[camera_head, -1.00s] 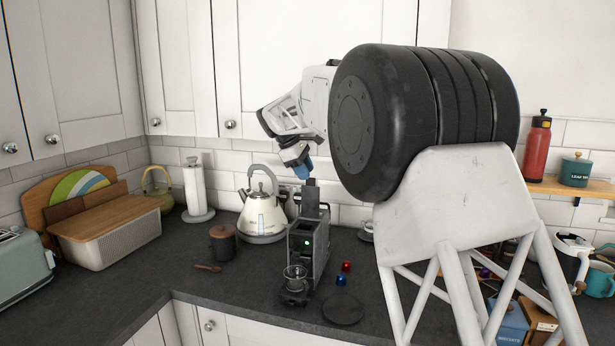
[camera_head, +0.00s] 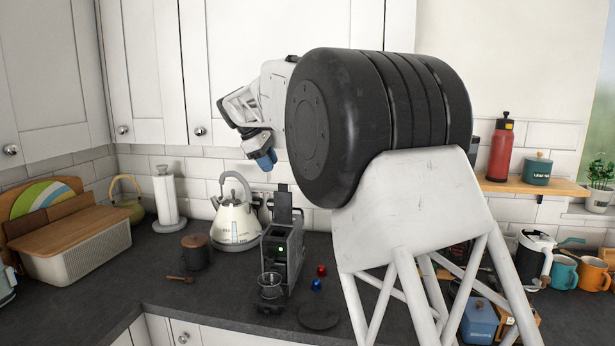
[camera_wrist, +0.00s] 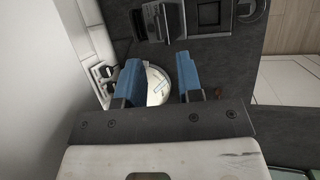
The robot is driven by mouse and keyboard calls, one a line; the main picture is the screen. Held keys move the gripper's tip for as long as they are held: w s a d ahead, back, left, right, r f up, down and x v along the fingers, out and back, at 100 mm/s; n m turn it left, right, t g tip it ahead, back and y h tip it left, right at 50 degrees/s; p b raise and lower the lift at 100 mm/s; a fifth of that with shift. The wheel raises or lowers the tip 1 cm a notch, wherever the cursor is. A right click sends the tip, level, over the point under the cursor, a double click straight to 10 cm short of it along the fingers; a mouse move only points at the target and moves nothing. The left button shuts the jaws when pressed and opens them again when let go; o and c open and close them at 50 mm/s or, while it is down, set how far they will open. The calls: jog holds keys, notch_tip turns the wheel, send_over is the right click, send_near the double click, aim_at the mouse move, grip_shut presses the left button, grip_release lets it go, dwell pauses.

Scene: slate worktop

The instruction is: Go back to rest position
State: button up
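My gripper (camera_head: 264,160) has blue fingers and hangs in the air above the white kettle (camera_head: 236,222) and to the upper left of the coffee machine (camera_head: 285,252). In the wrist view my gripper (camera_wrist: 160,80) is open, its two fingers wide apart with nothing held. The kettle (camera_wrist: 158,88) shows below and beyond the gap. The coffee machine's lid (camera_head: 283,203) stands up, a green light shows on its front, and a glass cup (camera_head: 270,284) sits at its front.
A red capsule (camera_head: 321,270) and a blue capsule (camera_head: 316,285) lie right of the machine, near a dark round disc (camera_head: 319,316). A brown canister (camera_head: 196,251) and a paper towel roll (camera_head: 166,195) stand left. Wall cupboards (camera_head: 240,60) are close behind my arm.

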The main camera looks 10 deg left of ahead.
jog(key=shift+d, duration=0.1)
jog(key=s+d+m+y, duration=0.1)
jog(key=s+d+m, duration=0.2)
jog(key=s+d, duration=0.6)
jog(key=s+d+m+y, duration=0.15)
jog(key=s+d, duration=0.35)
jog(key=d, duration=0.7)
jog(key=s+d+m, duration=0.3)
jog(key=s+d, duration=0.4)
jog(key=d, duration=0.4)
jog(key=s+d+f+m, duration=0.3)
jog(key=s+d+f, duration=0.2)
jog(key=s, duration=0.6)
jog(key=s+d+f+m+y, duration=0.1)
jog(key=s+d+f+m, duration=0.2)
jog(key=s+d+f, duration=0.3)
jog(key=s+d+f+m+y, duration=0.1)
jog(key=s+d+f+m, duration=0.3)
jog(key=s, duration=1.2)
notch_tip(320, 180, down, 3)
jog(key=shift+s+d+f, duration=0.15)
jog(key=shift+s+d, duration=0.25)
jog(key=shift+d, duration=0.6)
